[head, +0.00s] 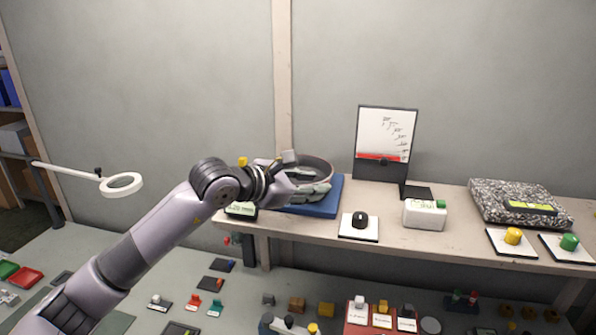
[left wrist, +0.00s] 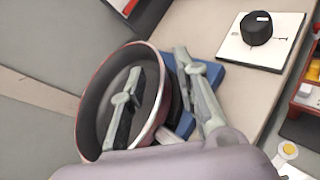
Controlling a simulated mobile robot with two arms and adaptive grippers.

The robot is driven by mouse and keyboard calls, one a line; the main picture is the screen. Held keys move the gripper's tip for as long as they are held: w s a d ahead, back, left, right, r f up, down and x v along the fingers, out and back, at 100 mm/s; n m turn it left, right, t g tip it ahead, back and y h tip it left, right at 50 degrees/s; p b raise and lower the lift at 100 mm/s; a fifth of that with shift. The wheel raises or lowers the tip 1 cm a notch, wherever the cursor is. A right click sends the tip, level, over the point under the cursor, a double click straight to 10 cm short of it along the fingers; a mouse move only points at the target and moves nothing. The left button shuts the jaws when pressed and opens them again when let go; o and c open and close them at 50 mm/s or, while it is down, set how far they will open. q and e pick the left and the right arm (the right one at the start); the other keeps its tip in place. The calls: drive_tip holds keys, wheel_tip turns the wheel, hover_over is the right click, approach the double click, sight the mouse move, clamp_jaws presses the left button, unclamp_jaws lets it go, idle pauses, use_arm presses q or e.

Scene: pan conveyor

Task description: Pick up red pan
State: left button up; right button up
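The red pan (left wrist: 84,108) has a dark inside and a red outer wall. It fills the left middle of the left wrist view. In the head view the pan (head: 322,164) is at the blue mat (head: 325,205) on the shelf, partly hidden by my left gripper. My left gripper (head: 312,190) is at the pan, also in the left wrist view (left wrist: 160,68). One finger is inside the pan and the other is outside its right wall. The fingers are apart, with the wall between them. No handle shows clearly. My right gripper is not in view.
On the shelf (head: 455,243), a black knob on a white plate (head: 358,235) is right of the mat. A white box with a green button (head: 424,215) and an upright board (head: 385,135) stand farther right. A lower table holds several small parts.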

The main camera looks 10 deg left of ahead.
use_arm(q)
drive_tip(key=shift+x, duration=1.05)
drive_tip(key=shift+s, duration=0.1)
drive_tip(key=shift+c, duration=0.3)
drive_tip(key=shift+c, duration=0.7)
clamp_jaws()
drive_tip(key=shift+r, duration=0.15)
